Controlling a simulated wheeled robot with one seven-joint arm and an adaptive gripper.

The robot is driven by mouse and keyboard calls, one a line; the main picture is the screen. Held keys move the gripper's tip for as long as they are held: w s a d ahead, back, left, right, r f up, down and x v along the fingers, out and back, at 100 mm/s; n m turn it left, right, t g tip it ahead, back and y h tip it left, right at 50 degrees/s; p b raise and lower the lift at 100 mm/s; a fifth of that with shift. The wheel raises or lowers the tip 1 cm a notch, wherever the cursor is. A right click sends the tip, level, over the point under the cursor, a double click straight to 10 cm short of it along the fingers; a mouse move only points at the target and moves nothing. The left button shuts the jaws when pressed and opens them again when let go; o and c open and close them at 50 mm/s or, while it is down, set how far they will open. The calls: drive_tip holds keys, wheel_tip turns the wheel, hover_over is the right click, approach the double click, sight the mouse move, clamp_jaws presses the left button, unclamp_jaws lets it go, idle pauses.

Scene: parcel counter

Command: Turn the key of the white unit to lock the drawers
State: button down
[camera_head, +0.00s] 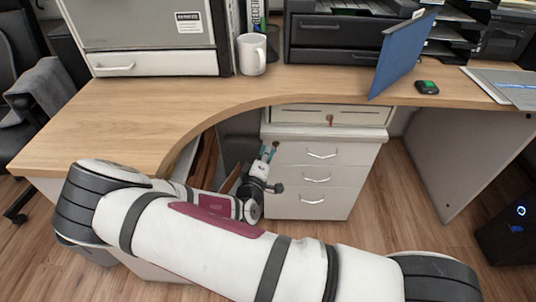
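The white unit (345,201) stands under the desk, with several handled drawer fronts, all looking closed. A small reddish key-like piece (330,119) sticks out of the pale front panel (301,113) just above the unit's top, under the desk edge. It is too small for me to tell which way it is turned. I cannot make out another key on the white unit. My gripper (267,153), with teal fingertips, points upward at the unit's upper left edge, left of and below the reddish piece. I see nothing in it, and its finger gap is too small to judge.
The curved wooden desk (122,120) overhangs the unit. On it are a white mug (252,54), a tilted blue panel (402,54) jutting over the edge, and a dark green-screened device (427,87). Open floor lies right of the unit, before a grey side panel (458,160).

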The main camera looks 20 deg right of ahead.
drive_tip(key=shift+d+f+b, duration=0.15)
drive_tip(key=shift+f+b, duration=0.3)
drive_tip(key=shift+b, duration=0.05)
idle(0.6)
drive_tip(key=f+v, duration=0.1)
drive_tip(key=v, duration=1.1)
drive_tip(key=shift+r, duration=0.45)
